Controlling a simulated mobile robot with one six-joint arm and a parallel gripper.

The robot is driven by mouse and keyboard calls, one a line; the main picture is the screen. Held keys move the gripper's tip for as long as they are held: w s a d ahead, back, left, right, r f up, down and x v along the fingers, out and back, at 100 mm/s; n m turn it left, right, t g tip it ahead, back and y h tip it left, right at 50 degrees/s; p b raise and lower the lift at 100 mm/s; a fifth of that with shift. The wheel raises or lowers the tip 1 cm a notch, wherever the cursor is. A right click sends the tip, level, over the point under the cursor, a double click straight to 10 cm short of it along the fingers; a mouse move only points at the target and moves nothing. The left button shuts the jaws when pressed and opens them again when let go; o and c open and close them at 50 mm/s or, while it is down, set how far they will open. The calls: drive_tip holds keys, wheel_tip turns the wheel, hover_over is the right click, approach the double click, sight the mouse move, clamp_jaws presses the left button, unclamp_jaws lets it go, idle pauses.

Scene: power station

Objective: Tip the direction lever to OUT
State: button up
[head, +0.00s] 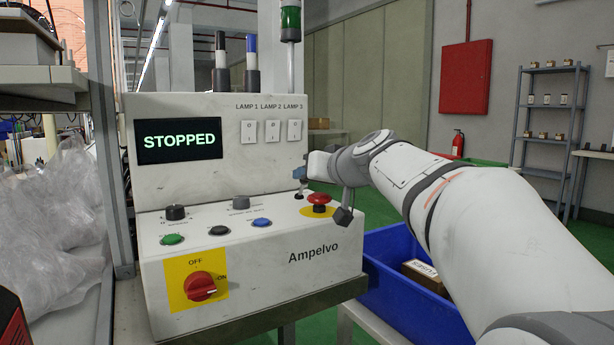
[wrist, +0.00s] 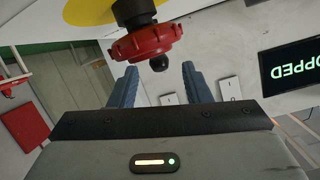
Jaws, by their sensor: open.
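The direction lever (head: 299,194) appears as a small dark stem at the back right of the console's sloped top, partly hidden below my gripper (head: 300,175). Its label and the side it tips to cannot be read. In the wrist view, a round black tip (wrist: 158,64), which looks like the lever's knob, shows between the fingertips of my gripper (wrist: 160,76). The blue fingers are apart, one on each side of it. I see no clear contact. The console screen (head: 178,140) reads STOPPED.
A red mushroom button (head: 319,199) on a yellow disc stands close to the lever; it looms large in the wrist view (wrist: 146,42). Lamp switches (head: 272,131) are on the upright panel behind. Knobs and buttons (head: 261,222) lie to the left. A blue crate (head: 390,290) is at the right.

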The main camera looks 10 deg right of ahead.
drive_tip(key=v, duration=0.4)
drive_tip(key=shift+s+d+r+p, duration=0.1)
drive_tip(key=shift+s+d+p, duration=0.05)
drive_tip(key=shift+s+p, duration=0.2)
